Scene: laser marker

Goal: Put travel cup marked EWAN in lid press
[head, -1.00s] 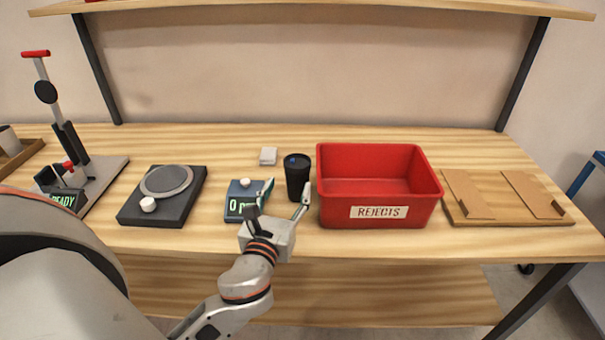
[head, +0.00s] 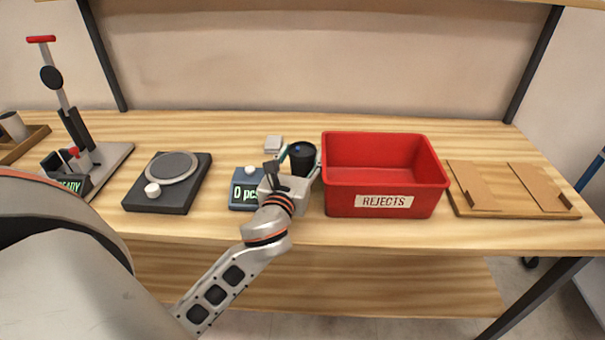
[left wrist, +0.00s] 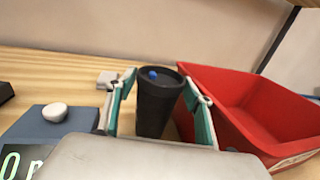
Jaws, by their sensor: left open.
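A black travel cup (head: 303,154) with a blue spot on top stands upright on the bench, left of the red bin. No name shows on its visible side. My left gripper (head: 300,165) is open, its fingers on either side of the cup. In the left wrist view, the cup (left wrist: 157,105) stands between the two teal-lined fingers (left wrist: 160,88), not gripped. Its base is hidden by the gripper body. A lever press (head: 68,100) with a red handle, probably the lid press, stands at the far left; a READY display shows by its base. My right gripper is not in view.
The red REJECTS bin (head: 384,201) is close to the right finger. A blue counting scale (head: 244,190) and a small white block (head: 273,144) are left of the cup. A dark round-plated device (head: 168,195) stands farther left. A wooden board (head: 510,205) lies right.

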